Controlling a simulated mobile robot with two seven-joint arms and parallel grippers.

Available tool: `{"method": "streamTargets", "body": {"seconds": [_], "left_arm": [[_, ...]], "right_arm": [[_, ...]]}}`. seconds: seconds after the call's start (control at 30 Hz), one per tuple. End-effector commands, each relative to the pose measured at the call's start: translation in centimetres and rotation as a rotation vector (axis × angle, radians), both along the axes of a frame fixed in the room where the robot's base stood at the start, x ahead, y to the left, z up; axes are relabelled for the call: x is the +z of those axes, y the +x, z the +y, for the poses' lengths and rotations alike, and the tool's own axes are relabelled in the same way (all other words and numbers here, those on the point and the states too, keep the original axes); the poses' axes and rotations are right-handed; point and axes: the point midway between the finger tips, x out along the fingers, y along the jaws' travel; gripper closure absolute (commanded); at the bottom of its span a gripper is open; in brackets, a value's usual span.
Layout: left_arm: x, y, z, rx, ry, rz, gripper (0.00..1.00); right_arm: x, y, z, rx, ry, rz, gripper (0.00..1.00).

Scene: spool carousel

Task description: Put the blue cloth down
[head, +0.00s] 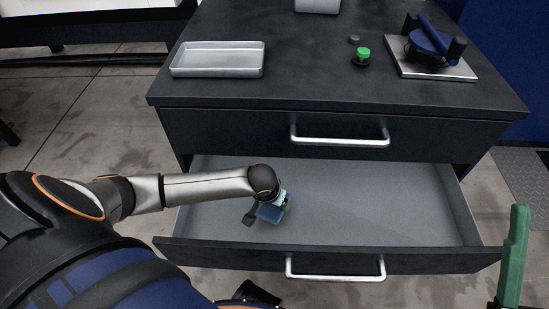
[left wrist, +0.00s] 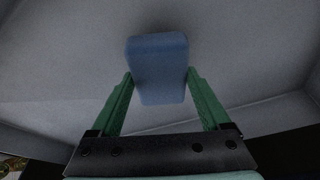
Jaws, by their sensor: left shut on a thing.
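The blue cloth (left wrist: 158,68) is a folded blue block between the green fingers of my left gripper (left wrist: 160,84). My left gripper (head: 281,201) is shut on it, inside the open lower drawer (head: 390,205). In the head view the cloth (head: 270,213) is partly hidden by the gripper and sits over the left-middle of the grey drawer floor. I cannot tell whether it touches the floor. A green finger of my right gripper (head: 515,255) shows at the lower right edge, outside the drawer; its jaw opening is not shown.
The right half of the drawer is empty. Above it is a shut drawer with a metal handle (head: 340,140). On the dark top (head: 300,60) are a metal tray (head: 218,60), a green-topped button (head: 363,56) and a blue-and-black device (head: 432,42) on a plate.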

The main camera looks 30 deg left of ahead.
Motion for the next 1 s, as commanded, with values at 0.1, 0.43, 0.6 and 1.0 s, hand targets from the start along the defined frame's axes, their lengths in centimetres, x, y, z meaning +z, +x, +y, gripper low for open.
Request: {"method": "streamTargets", "body": {"seconds": [0.1, 0.43, 0.6, 1.0], "left_arm": [[-2.7, 0.0, 0.0, 0.000, 0.001, 0.001, 0.72], [-3.1, 0.0, 0.0, -0.001, 0.000, 0.000, 0.72], [-3.4, 0.0, 0.0, 0.000, 0.001, 0.000, 0.17], [-3.3, 0.0, 0.0, -0.001, 0.001, 0.000, 0.00]], "right_arm": [[-1.9, 0.1, 0.1, 0.007, 0.000, 0.010, 0.45], [-2.0, 0.1, 0.2, 0.008, -0.003, 0.016, 0.45], [-1.9, 0.1, 0.2, 0.008, -0.003, 0.015, 0.45], [-1.9, 0.1, 0.2, 0.008, -0.002, 0.012, 0.45]]}}
